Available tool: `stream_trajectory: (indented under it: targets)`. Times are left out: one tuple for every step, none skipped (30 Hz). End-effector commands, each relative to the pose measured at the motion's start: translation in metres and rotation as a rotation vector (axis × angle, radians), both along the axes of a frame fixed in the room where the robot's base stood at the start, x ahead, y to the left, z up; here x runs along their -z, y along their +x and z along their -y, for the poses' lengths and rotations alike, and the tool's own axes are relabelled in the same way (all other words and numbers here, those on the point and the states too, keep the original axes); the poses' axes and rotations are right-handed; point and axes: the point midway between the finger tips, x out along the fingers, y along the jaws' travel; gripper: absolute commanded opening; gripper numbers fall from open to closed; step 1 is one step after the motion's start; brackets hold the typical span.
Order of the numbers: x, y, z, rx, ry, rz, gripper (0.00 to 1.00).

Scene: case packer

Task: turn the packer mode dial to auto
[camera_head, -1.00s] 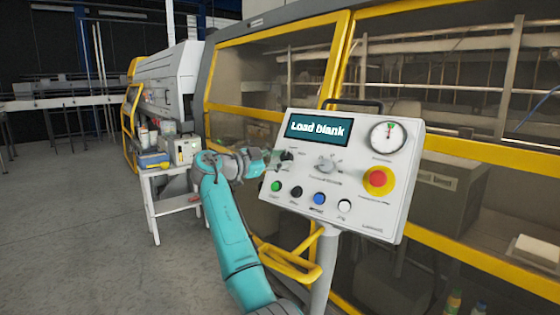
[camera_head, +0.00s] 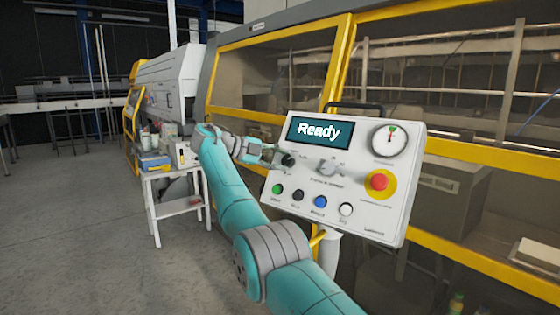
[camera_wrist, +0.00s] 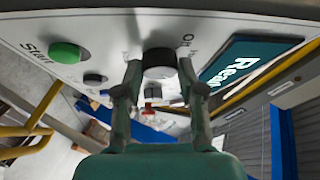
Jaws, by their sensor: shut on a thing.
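My gripper (camera_head: 277,156) reaches the left side of the white control panel (camera_head: 405,200). Its two fingers (camera_wrist: 160,68) are shut on a black knob (camera_wrist: 158,52), one on each side. The knob also shows in the head view (camera_head: 288,160), partly beside the fingers. A grey dial (camera_head: 328,167) with small labels around it sits at the panel's middle, apart from the gripper. I cannot read which of the two is the mode dial, nor the knob's pointer. The screen (camera_head: 319,131) reads "Ready".
Below the knob is a row of buttons, with a green one (camera_head: 277,189) and a blue one (camera_head: 320,202). A red emergency stop (camera_head: 379,181) and a gauge (camera_head: 389,139) are at the right. A small table (camera_head: 178,207) stands to the left.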

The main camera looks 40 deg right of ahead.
Motion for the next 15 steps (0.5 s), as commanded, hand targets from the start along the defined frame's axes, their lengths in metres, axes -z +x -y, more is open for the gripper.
stream_trajectory:
  targets:
    - [0.0009, 0.0005, -0.0002, 0.004, 0.005, 0.006, 0.05]
    - [0.0006, 0.0006, -0.0002, 0.006, 0.007, 0.013, 0.05]
    - [0.0005, 0.0006, -0.0001, 0.01, 0.009, 0.019, 0.05]
    - [0.0005, 0.0006, -0.0001, 0.012, 0.01, 0.021, 0.05]
    - [0.0006, 0.0006, 0.0, 0.014, 0.01, 0.024, 0.04]
    - [0.0009, 0.0007, 0.0, 0.015, 0.011, 0.027, 0.05]
    - [0.0009, 0.0007, 0.0, 0.016, 0.012, 0.028, 0.05]
    - [0.001, 0.0007, 0.0, 0.018, 0.012, 0.03, 0.05]
    - [0.0011, 0.0007, 0.0, 0.018, 0.011, 0.031, 0.05]
    - [0.0011, 0.0006, 0.0001, 0.019, 0.011, 0.032, 0.05]
    - [0.0011, 0.0006, 0.0001, 0.019, 0.011, 0.032, 0.05]
    - [0.0011, 0.0006, 0.0001, 0.019, 0.011, 0.032, 0.05]
    - [0.0011, 0.0006, 0.0001, 0.019, 0.011, 0.032, 0.05]
    - [0.0011, 0.0006, 0.0001, 0.018, 0.011, 0.031, 0.05]
    - [0.0011, 0.0006, 0.0001, 0.018, 0.011, 0.031, 0.05]
